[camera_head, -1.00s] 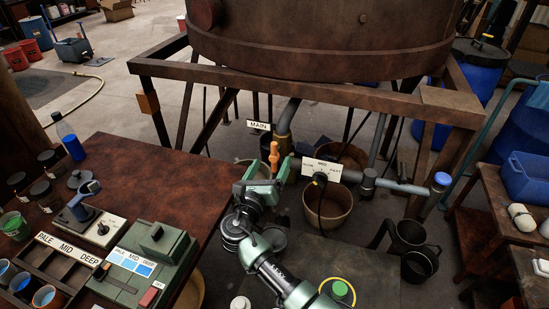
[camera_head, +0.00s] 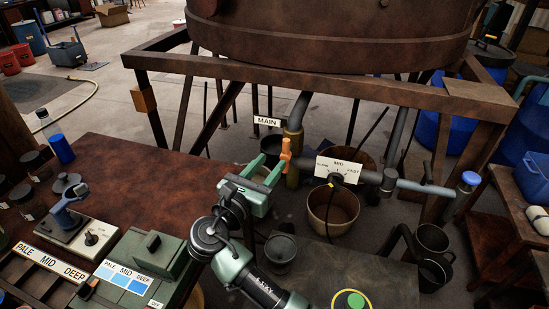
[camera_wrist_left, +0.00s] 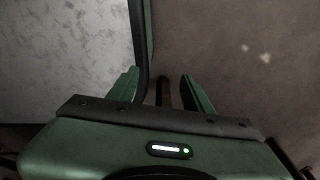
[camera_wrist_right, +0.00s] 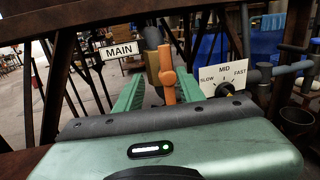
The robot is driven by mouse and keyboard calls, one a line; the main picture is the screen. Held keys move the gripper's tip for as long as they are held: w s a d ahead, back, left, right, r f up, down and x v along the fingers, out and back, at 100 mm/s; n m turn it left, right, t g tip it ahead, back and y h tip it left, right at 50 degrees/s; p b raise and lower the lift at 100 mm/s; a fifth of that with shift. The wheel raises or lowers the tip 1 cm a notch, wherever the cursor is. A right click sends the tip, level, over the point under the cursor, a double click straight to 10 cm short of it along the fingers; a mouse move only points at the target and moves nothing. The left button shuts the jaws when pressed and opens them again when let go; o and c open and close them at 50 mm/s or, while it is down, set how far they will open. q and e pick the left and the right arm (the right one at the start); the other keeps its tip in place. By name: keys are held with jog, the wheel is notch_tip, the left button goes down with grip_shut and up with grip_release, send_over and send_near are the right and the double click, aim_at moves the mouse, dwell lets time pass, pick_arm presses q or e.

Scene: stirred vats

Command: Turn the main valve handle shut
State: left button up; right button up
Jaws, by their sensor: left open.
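The main valve handle (camera_head: 285,150) is a short orange lever standing about upright beside a brass-coloured pipe section (camera_head: 293,155), right of the MAIN sign (camera_head: 267,121). My right gripper (camera_head: 268,166) is at the handle with its fingers pointing toward it. In the right wrist view the orange handle (camera_wrist_right: 168,75) shows between the two green fingers, nearer the right one, with a clear gap on its left. I cannot tell whether the right finger touches it. My left gripper (camera_wrist_left: 160,85) is open and empty in its wrist view and is not in the head view.
A knob plate marked SLOW, MID, FAST (camera_head: 338,168) is close to the right of the handle. A brown table (camera_head: 150,180) lies left; a bucket (camera_head: 333,207) stands below the pipe.

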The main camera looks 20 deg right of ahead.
aim_at(284, 151)
jog(key=x, duration=0.6)
jog(key=shift+s+d+r+p, duration=0.25)
jog(key=shift+d+p, duration=0.15)
jog(key=shift+d, duration=0.1)
jog(key=shift+w+d, duration=0.35)
pick_arm(q)
jog(key=shift+s+d+r, duration=0.15)
jog(key=shift+d+r, duration=0.1)
jog(key=shift+r, duration=0.05)
pick_arm(e)
grip_shut()
